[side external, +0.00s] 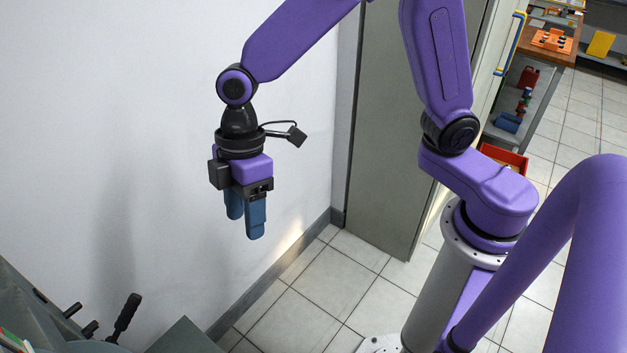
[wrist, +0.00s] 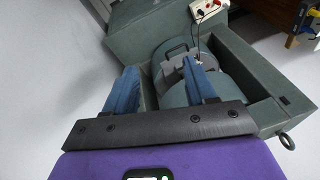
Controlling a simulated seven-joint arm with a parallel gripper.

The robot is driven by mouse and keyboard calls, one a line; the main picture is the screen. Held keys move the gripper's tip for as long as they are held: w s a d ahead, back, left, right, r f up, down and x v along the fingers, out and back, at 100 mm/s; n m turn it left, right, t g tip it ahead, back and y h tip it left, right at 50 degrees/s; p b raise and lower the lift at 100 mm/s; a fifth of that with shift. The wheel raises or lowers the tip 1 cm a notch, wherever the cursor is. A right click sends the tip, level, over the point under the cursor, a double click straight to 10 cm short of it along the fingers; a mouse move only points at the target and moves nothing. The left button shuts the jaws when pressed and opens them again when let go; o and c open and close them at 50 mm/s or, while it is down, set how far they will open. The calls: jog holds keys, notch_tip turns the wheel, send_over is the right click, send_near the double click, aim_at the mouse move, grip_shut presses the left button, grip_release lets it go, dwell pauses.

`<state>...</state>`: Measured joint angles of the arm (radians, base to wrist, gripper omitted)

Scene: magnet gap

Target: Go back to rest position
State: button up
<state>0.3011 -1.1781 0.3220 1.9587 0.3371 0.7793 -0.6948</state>
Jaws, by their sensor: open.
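My gripper (side external: 246,222) hangs in the air with its blue fingers pointing down, in front of the white wall. In the wrist view my gripper (wrist: 160,85) shows its two blue fingers apart with nothing between them. Beyond the fingers is a grey-green machine (wrist: 240,80) with rounded grey parts inside a box-like frame. In the side view only the top of this grey-green equipment (side external: 185,338) shows at the bottom left, below and apart from the gripper. Most of it is cut off there.
Black-handled levers (side external: 125,315) stick up at the lower left. A white wall (side external: 130,130) is behind my gripper. The tiled floor (side external: 310,300) is clear.

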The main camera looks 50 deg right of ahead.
jog(key=s+d+r+m+h, duration=0.1)
jog(key=s+d, duration=0.7)
jog(key=d, duration=0.2)
jog(key=s+d+r+m+t+h, duration=0.1)
jog(key=s+d+r, duration=0.1)
jog(key=s+d, duration=0.6)
jog(key=d, duration=0.3)
jog(key=shift+d+m, duration=0.15)
jog(key=shift+m, duration=0.25)
